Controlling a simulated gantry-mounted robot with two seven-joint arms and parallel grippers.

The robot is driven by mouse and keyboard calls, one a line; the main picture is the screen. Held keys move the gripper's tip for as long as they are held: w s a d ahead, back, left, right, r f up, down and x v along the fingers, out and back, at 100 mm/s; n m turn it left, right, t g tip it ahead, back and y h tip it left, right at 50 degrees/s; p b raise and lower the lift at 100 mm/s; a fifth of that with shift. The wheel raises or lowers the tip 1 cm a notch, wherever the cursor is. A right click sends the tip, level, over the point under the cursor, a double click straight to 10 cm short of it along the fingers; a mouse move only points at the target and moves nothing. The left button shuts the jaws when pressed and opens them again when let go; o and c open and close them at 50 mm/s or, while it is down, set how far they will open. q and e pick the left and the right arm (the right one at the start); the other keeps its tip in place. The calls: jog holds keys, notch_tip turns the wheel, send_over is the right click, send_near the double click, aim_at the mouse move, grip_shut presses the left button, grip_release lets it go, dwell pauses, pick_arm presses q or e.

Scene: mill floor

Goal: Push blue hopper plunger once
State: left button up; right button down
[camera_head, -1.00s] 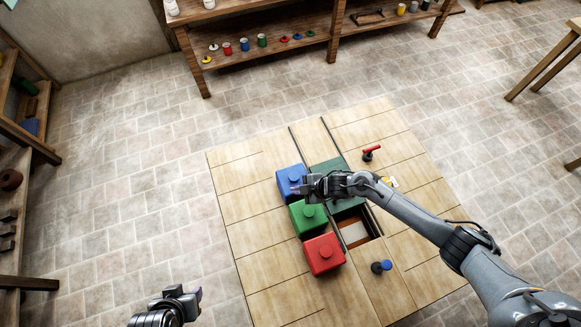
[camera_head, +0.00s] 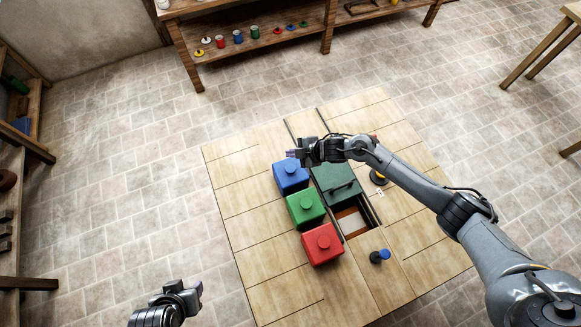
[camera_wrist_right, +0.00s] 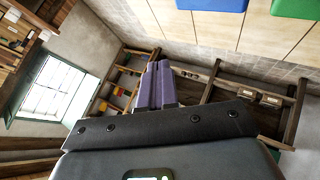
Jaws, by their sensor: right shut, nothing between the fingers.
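The blue hopper (camera_head: 291,180) is the farthest of a row of three boxes on the wooden platform. Its round plunger knob (camera_head: 291,163) is on its top, close to my right fingertips in the picture. My right gripper (camera_head: 291,153) is shut and empty, above the blue hopper's far edge; contact cannot be told. In the right wrist view its purple fingers (camera_wrist_right: 155,85) are together, and part of the blue hopper (camera_wrist_right: 212,4) shows at the top edge. My left gripper (camera_head: 197,290) hangs at the lower left, away from the hoppers; its opening is unclear.
The green hopper (camera_head: 306,211) and red hopper (camera_head: 322,247) stand nearer in the row. To their right are a dark green lidded block (camera_head: 334,180), an open recess (camera_head: 351,222) and a blue-topped knob (camera_head: 380,256). The platform's left side (camera_head: 235,185) is clear.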

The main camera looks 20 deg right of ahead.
jog(key=b, duration=0.6)
send_over(293, 169)
notch_tip(293, 169, down, 7)
jog(key=shift+a+f, duration=0.1)
jog(key=shift+f, duration=0.1)
jog(key=shift+f+b, duration=0.65)
dwell(0.3)
dwell(0.7)
jog(key=shift+f, duration=0.2)
jog(key=shift+f+b, duration=0.25)
jog(key=shift+b, duration=0.1)
